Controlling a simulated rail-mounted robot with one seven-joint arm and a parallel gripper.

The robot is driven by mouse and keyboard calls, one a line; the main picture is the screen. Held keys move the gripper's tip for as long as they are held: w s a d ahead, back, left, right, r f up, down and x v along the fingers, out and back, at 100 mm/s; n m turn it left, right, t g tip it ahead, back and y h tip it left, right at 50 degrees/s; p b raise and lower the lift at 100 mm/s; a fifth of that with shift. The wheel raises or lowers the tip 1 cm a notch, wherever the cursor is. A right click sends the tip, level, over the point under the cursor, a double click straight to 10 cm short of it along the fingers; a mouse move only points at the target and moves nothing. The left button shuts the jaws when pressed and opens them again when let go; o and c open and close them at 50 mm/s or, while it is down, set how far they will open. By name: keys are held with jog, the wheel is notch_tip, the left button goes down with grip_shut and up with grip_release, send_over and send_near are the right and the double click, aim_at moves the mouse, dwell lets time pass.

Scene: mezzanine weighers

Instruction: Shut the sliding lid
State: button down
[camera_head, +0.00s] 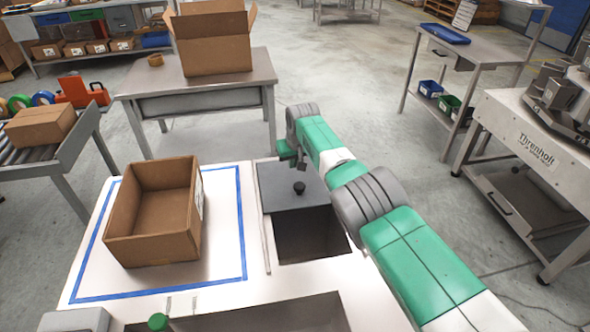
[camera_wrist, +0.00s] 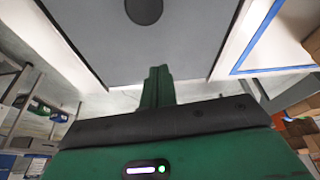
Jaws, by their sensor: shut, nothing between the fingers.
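The sliding lid (camera_head: 280,199) is a flat grey panel on the white worktop, with a round black knob (camera_head: 299,187) on top. It covers the far part of a rectangular opening (camera_head: 312,238); the near part is uncovered and dark inside. In the wrist view the lid (camera_wrist: 195,30) fills the top, with the knob (camera_wrist: 143,10) at the upper edge. My gripper (camera_head: 303,172) is near the lid's far edge, beyond the knob. In the wrist view its green fingers (camera_wrist: 158,75) are shut together and empty, apart from the knob. Whether they touch the lid cannot be told.
An open cardboard box (camera_head: 155,215) stands inside a blue tape outline left of the lid. A thin rail (camera_head: 266,245) runs along the opening's left side.

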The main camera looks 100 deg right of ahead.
aim_at(291, 176)
jog(key=b+x, duration=0.3)
jog(key=b, duration=0.4)
jog(key=shift+f, duration=0.3)
jog(key=shift+s+a+r+p, duration=0.1)
jog(key=shift+r+p, duration=0.55)
jog(key=shift+p, duration=0.25)
jog(key=shift+a+p, duration=0.25)
jog(key=shift+p, duration=0.6)
jog(key=shift+s+a+p, duration=0.1)
jog(key=shift+a+p, duration=0.55)
jog(key=shift+p, duration=0.45)
jog(key=shift+a+f+b, duration=0.3)
jog(key=shift+a+f, duration=0.05)
jog(key=shift+f, duration=0.05)
jog(key=shift+s+a+f, duration=0.1)
jog(key=shift+s+a, duration=0.05)
jog(key=shift+a, duration=0.55)
